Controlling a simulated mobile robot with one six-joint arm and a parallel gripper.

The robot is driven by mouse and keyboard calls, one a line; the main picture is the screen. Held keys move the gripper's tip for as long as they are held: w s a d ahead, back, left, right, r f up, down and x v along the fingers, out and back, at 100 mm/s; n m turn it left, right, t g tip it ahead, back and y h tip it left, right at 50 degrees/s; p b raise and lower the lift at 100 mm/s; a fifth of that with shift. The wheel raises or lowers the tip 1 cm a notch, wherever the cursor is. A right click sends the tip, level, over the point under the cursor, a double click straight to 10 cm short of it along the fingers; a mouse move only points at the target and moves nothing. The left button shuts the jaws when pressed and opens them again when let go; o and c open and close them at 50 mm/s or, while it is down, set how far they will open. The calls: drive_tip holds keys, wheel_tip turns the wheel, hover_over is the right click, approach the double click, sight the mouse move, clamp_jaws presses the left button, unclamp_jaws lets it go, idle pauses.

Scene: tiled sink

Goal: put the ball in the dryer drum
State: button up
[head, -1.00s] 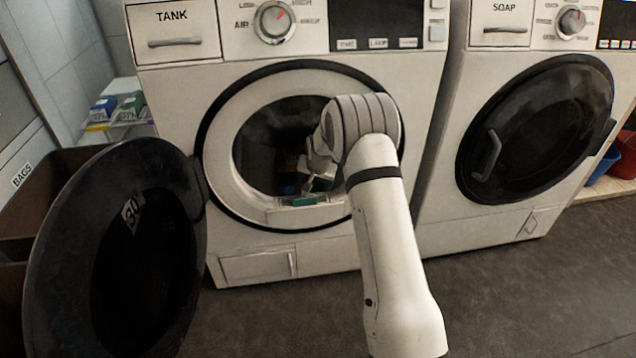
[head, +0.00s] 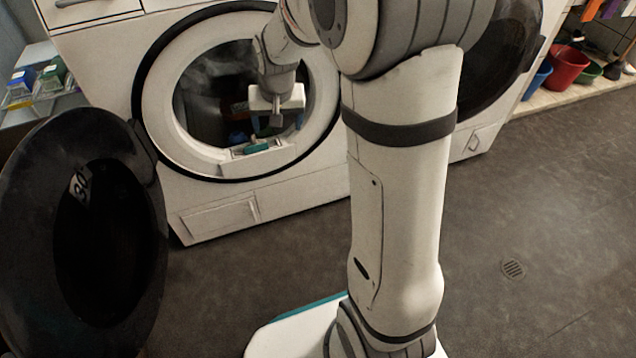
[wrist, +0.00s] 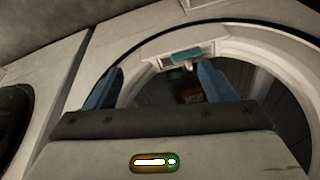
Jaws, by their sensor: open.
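The dryer drum (head: 203,88) is open at the front, with its dark inside showing through a round white rim. My gripper (head: 276,120) is at the drum's opening, above the lower rim. In the wrist view its two blue fingers stand wide apart, and my gripper (wrist: 160,70) is open with nothing between the fingers. Small blue and reddish shapes show dimly inside the drum (wrist: 265,88), beyond the fingers in the wrist view. I cannot tell whether one of them is the ball. No ball is clearly visible elsewhere.
The round black dryer door (head: 145,240) hangs open at the left. A teal piece (head: 257,147) sits at the lower rim of the opening. A second machine's dark door (head: 505,45) is partly behind my arm.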

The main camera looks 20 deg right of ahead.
drive_tip(key=s+r+n+g, duration=0.1)
drive_tip(key=s, duration=1)
drive_tip(key=s+d+r+n+g, duration=0.1)
drive_tip(key=s, duration=1.1)
drive_tip(key=shift+s+d+r, duration=0.2)
drive_tip(key=shift+d+r, duration=0.05)
drive_tip(key=shift+r, duration=0.15)
